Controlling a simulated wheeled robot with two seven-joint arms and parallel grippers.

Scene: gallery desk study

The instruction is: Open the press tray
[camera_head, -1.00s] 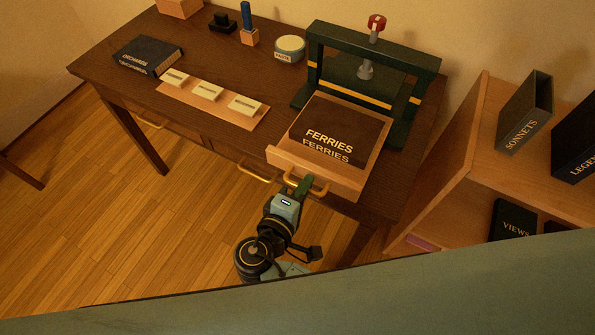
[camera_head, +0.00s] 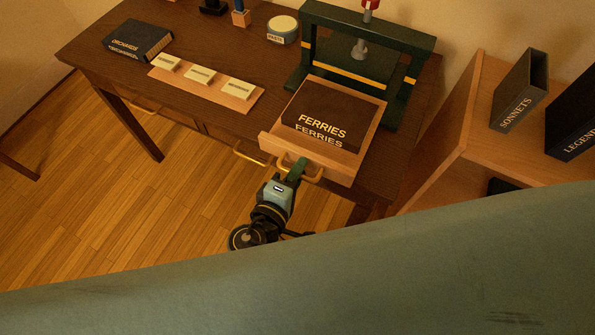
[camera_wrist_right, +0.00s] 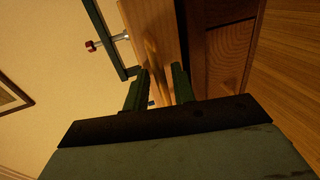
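The press tray (camera_head: 269,145) is a light wooden tray standing out from the dark green press (camera_head: 321,80) over the desk's front edge. A dark book marked FERRIES (camera_head: 335,112) lies in it. A yellowish loop handle (camera_head: 314,178) is on the tray front. My right gripper (camera_head: 298,166) is at this handle. In the right wrist view its two green fingers (camera_wrist_right: 161,72) stand apart, with the handle (camera_wrist_right: 151,58) showing between and ahead of them; contact is unclear. My left gripper is not in view.
The brown desk (camera_head: 215,132) bears a label strip (camera_head: 239,103), a dark book (camera_head: 138,40) and a round tin (camera_head: 283,28). Another drawer handle (camera_head: 250,156) is left of the tray. A wooden shelf (camera_head: 490,110) with boxes stands right. My own greenish body covers the bottom.

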